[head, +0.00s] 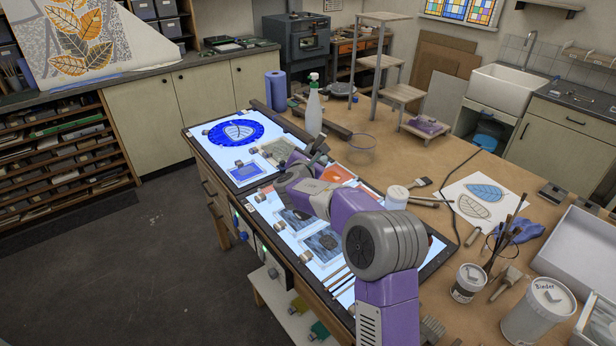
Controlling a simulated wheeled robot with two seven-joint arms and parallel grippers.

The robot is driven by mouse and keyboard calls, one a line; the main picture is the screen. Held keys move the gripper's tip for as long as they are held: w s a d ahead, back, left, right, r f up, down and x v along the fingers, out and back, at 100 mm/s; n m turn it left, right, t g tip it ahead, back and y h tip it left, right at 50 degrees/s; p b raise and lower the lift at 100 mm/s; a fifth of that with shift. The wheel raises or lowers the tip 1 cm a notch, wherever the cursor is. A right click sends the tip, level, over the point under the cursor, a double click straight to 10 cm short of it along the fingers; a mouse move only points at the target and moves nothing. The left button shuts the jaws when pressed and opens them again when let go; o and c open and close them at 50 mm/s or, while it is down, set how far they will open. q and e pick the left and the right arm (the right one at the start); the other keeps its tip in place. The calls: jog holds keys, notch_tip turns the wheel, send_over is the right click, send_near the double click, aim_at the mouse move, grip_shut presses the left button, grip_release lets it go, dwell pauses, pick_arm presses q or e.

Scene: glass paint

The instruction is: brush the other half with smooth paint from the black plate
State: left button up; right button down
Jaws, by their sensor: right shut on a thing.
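My right arm reaches in from the lower right over the light table. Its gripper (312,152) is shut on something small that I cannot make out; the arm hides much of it. A round pane with blue paint (256,127) around a pale leaf (238,132) lies on the far lit panel (203,140). Dark, smeared square panes (325,242) lie on the near lit panel (268,207). I cannot tell which piece is the black plate. My left gripper is out of view.
A spray bottle (314,112) and a clear glass vessel (361,149) stand behind the gripper.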

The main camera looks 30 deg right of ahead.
pick_arm(q)
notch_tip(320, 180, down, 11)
jog(key=b, duration=1)
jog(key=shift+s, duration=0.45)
pick_arm(e)
notch_tip(320, 180, down, 12)
jog(key=s, duration=0.1)
pick_arm(q)
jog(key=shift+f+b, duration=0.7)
jog(key=shift+b, duration=0.2)
pick_arm(e)
jog(key=shift+s+f, duration=0.1)
jog(key=shift+f, duration=0.45)
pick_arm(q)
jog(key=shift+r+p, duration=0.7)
pick_arm(e)
jog(key=shift+r, duration=1.15)
jog(key=shift+r, duration=0.1)
pick_arm(q)
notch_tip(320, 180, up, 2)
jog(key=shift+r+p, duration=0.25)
jog(key=shift+p, duration=1)
pick_arm(e)
notch_tip(320, 180, up, 4)
jog(key=shift+f, duration=0.1)
